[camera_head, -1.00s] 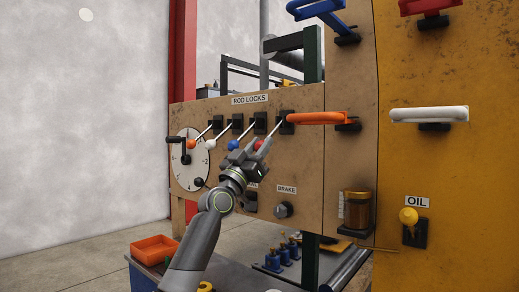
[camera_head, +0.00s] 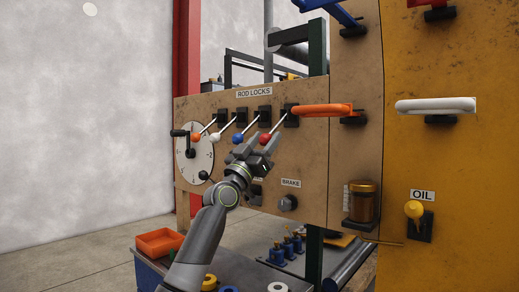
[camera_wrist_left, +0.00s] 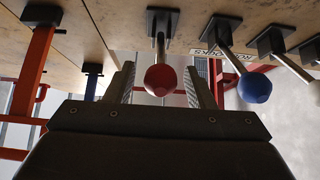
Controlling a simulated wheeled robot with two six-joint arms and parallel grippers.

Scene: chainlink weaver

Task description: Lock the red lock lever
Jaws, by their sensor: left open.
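The red lock lever has a red ball knob (camera_head: 265,138) on a thin metal rod and is the rightmost of the levers under the ROD LOCKS label (camera_head: 254,93). Its rod slants down and left from a black mount (camera_head: 291,115). My left gripper (camera_head: 257,148) is open, just below and around the red knob. In the left wrist view the red knob (camera_wrist_left: 161,79) shows between the two spread fingers, with visible gaps on both sides. The fingers partly cover the knob's surroundings in the head view.
The blue knob (camera_head: 238,139) is close on the left, with white (camera_head: 215,137) and orange (camera_head: 196,137) knobs beyond. An orange handle (camera_head: 322,110) juts out at right. A BRAKE knob (camera_head: 287,203) is below. Open floor lies left.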

